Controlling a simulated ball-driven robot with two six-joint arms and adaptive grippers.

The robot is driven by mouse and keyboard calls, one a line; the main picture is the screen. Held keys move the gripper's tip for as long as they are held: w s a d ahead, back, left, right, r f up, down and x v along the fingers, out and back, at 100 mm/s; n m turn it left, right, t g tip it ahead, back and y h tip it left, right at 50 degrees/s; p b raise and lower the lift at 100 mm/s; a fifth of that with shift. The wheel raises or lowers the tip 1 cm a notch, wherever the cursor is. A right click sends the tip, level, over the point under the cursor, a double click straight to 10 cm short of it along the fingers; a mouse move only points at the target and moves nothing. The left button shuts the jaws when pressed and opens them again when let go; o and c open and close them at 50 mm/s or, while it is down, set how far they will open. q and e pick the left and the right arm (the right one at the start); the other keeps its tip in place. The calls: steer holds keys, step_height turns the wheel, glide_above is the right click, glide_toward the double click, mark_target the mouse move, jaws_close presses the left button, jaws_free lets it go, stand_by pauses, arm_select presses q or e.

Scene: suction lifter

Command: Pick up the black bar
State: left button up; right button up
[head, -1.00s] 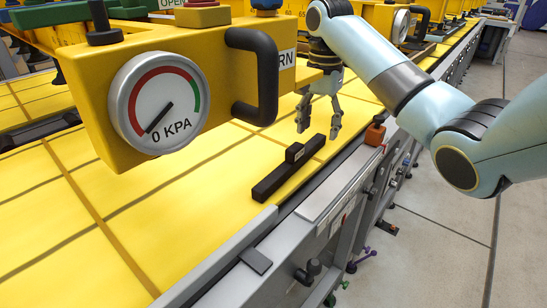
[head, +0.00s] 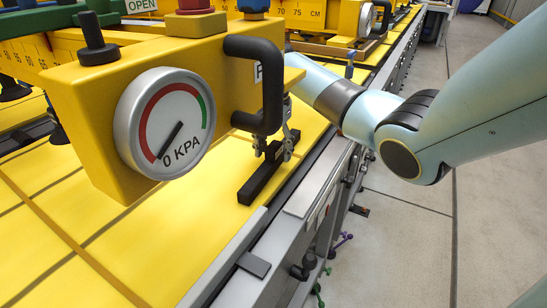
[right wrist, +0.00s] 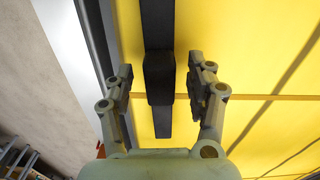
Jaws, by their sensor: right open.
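The black bar (head: 256,183) lies on the yellow surface near its right edge, with a raised block in its middle. In the right wrist view the bar (right wrist: 156,28) runs up the picture between the fingers, with the block (right wrist: 159,78) midway between them. My right gripper (head: 273,150) is open at the bar, one finger on each side of the block. The wrist view shows the open gripper (right wrist: 160,78) with a gap on each side of the block. The yellow lifter body and handle hide part of this gripper in the head view. My left gripper is not in view.
The yellow lifter body (head: 85,130) with a 0 KPA gauge (head: 165,122) and black handle (head: 268,85) stands close to my right gripper. A grey metal rail (head: 228,260) edges the yellow surface. The floor (head: 405,250) to the right is largely clear.

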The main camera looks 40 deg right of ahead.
steer(key=shift+f, duration=0.85)
jaws_close()
steer(key=shift+r, duration=0.15)
